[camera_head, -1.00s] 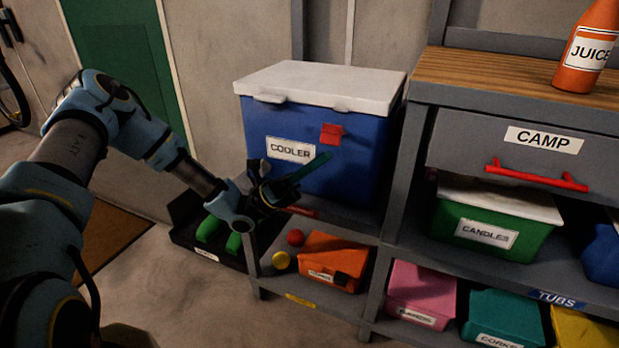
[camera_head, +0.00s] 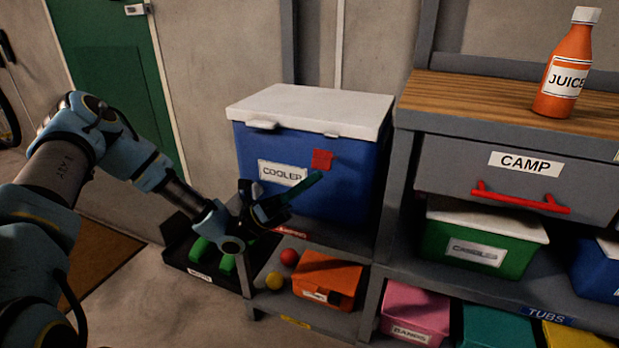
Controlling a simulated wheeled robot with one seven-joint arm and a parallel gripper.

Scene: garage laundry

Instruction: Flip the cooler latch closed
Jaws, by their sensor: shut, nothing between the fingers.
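The blue cooler (camera_head: 348,187) with a white lid (camera_head: 311,108) and a "COOLER" label stands on the shelf, lid down. In the picture the tip lies just below the latch. I cannot tell whether it touches the latch.
A grey drawer (camera_head: 500,183) marked "CAMP" with a red handle is to the right, an orange juice bottle (camera_head: 566,75) on the wooden top above. Below are an orange bin (camera_head: 330,275), small balls and a green tub (camera_head: 485,235). A black tray (camera_head: 185,252) with green shoes lies at left.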

